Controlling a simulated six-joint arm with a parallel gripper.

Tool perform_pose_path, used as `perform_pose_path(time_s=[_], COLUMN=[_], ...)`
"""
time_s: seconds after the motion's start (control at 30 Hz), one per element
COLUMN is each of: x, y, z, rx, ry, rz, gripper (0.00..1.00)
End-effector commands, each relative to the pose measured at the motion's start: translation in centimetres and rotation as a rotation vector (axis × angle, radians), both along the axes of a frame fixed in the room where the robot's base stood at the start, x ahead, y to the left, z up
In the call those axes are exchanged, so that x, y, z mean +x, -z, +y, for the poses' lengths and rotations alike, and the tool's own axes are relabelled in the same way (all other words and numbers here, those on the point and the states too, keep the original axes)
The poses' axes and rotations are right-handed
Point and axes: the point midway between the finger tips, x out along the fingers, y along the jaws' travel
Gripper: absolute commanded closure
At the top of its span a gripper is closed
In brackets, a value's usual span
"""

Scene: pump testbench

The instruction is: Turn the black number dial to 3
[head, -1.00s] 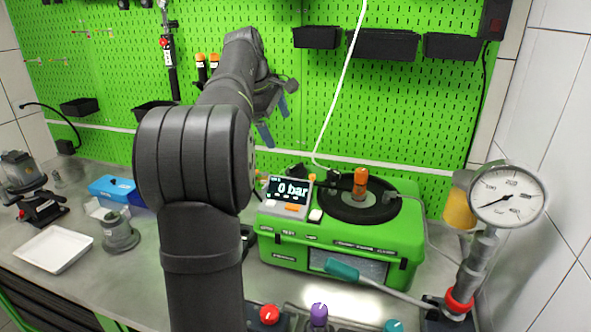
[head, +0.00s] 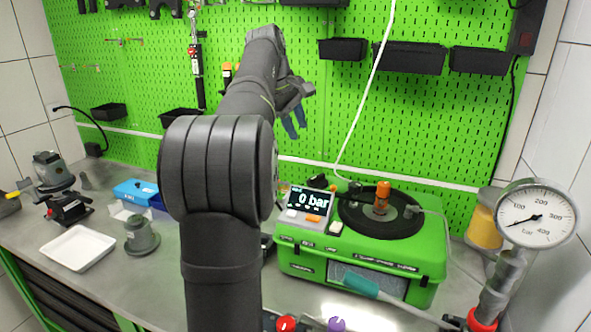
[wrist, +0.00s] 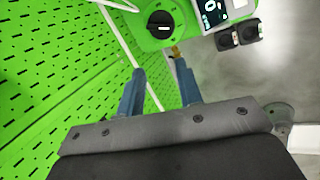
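A round black dial (wrist: 160,22) with a white mark sits on a round green face at the top of the wrist view. I cannot read any number on it. I cannot make the dial out clearly in the head view. My gripper (wrist: 159,68) has two blue fingers, spread apart with nothing between them. The fingers point towards the dial and appear apart from it. In the head view my gripper (head: 296,121) hangs in front of the green pegboard, above and left of the green test case (head: 365,260).
The display (head: 311,202) reads 0 bar. An orange-capped part (head: 382,194) stands on the case's black disc. A pressure gauge (head: 537,213) stands at the right. A white hose (head: 362,100) hangs behind the case. A white tray (head: 77,248) lies at the left.

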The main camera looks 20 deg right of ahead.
Motion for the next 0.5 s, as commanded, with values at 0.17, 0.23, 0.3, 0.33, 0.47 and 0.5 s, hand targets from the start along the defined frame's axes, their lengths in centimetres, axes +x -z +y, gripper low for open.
perform_pose_path(time_s=[0.17, 0.23, 0.3, 0.33, 0.47, 0.5], x=[-0.27, -0.36, -0.46, -0.50, -0.67, -0.73], y=[-0.12, -0.13, -0.14, -0.15, -0.23, -0.27], z=[0.18, 0.25, 0.32, 0.35, 0.48, 0.53], rx=[0.040, 0.057, 0.075, 0.082, 0.116, 0.126], ry=[0.320, 0.453, 0.588, 0.645, 0.894, 0.970], rz=[-0.135, -0.191, -0.246, -0.270, -0.373, -0.404], gripper=[0.67, 0.67, 0.67, 0.67, 0.67, 0.67])
